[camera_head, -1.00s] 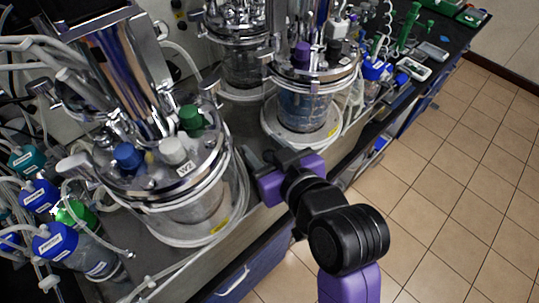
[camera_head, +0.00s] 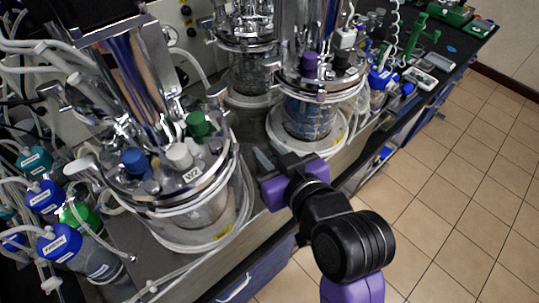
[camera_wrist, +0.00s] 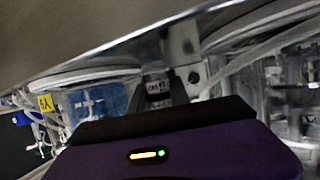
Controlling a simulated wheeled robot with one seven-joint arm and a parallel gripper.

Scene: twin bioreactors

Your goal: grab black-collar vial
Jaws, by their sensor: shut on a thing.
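My gripper (camera_head: 264,162) is at the bench between the two bioreactors, at the end of my black and purple arm. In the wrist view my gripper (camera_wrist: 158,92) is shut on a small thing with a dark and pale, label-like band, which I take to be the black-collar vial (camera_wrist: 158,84). Its collar cannot be made out clearly, and the dark gripper body hides its lower part. In the head view the gripper mostly hides it.
The near bioreactor (camera_head: 185,185) stands left of my gripper, and the far bioreactor (camera_head: 307,115) stands behind and right. Blue-capped bottles (camera_head: 58,242) and tubes crowd the left. The tiled floor (camera_head: 440,200) at the right is clear.

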